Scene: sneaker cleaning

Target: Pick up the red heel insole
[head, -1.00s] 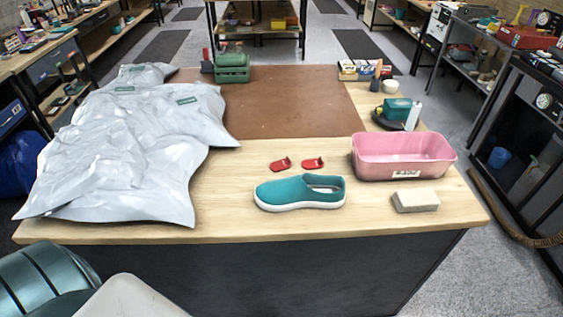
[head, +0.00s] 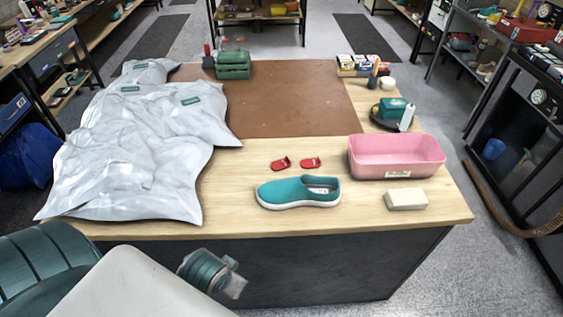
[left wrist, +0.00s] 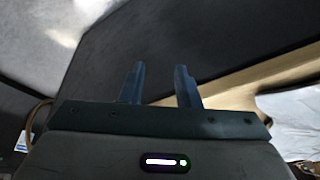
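Two small red pieces lie apart on the light wooden tabletop, a left red heel insole (head: 281,164) and a right one (head: 310,163). A teal sneaker with a white sole (head: 299,192) sits just in front of them. My left arm comes in low at the left of the head view, in front of the table's dark side and well away from the red pieces. In the left wrist view my left gripper (left wrist: 160,84) has its two fingers apart, with nothing between them. My right gripper is not in view.
A pink tub (head: 397,158) and a pale block (head: 406,200) stand right of the sneaker. Grey plastic bags (head: 140,150) cover the table's left side. A brown mat (head: 285,95), a green crate (head: 233,66) and small bottles lie farther back. The table's front edge is clear.

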